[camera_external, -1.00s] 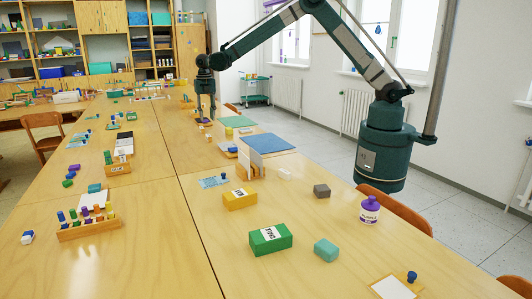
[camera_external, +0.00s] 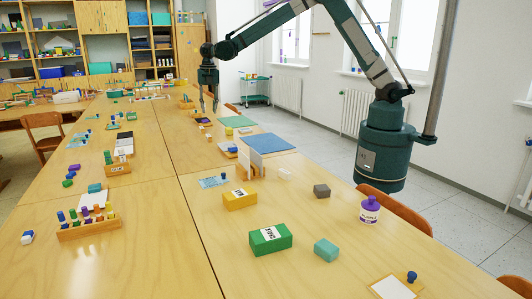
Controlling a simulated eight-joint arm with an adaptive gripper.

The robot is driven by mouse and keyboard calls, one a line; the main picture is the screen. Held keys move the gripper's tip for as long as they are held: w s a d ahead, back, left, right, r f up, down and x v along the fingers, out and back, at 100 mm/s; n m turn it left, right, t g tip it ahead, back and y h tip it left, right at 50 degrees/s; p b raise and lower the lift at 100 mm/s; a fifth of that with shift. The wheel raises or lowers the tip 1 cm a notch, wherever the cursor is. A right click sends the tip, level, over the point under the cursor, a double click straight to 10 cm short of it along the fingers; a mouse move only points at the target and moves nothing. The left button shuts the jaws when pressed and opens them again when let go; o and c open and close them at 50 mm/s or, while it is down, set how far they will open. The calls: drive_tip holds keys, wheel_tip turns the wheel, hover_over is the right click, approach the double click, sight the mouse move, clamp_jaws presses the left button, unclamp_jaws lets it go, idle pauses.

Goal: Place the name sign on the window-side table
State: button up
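The window-side table (camera_external: 330,276) is the long wooden table on the right, nearest the windows. I cannot tell for sure which thing is the name sign. A yellow block (camera_external: 240,200) and a green block (camera_external: 270,240) with white lettered labels lie nearer the camera. My gripper (camera_external: 209,110) hangs pointing down over the far part of this table. Its fingers look apart, with nothing visible between them.
A chair (camera_external: 405,211) touches the right edge. Bare wood lies at the front.

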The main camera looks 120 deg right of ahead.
drive_tip(key=s+a+r+m+t, duration=0.1)
drive_tip(key=s+a+r+m, duration=0.25)
drive_tip(key=a+r, duration=0.45)
drive_tip(key=s+a+r+m+t, duration=0.15)
drive_tip(key=s+a+r, duration=0.35)
drive_tip(key=a, duration=0.7)
drive_tip(key=s+a+r+m, duration=0.35)
drive_tip(key=a+r, duration=0.25)
drive_tip(key=a, duration=0.3)
drive_tip(key=s+a+f+m+t, duration=0.1)
drive_tip(key=s+a+m, duration=0.3)
drive_tip(key=s+a, duration=0.6)
drive_tip(key=s+a+f+m+t, duration=0.2)
drive_tip(key=s+a, duration=0.9)
drive_tip(key=s, duration=0.6)
drive_tip(key=shift+a+m+t, duration=0.2)
drive_tip(key=shift+m+t, duration=0.35)
drive_tip(key=shift+m, duration=0.5)
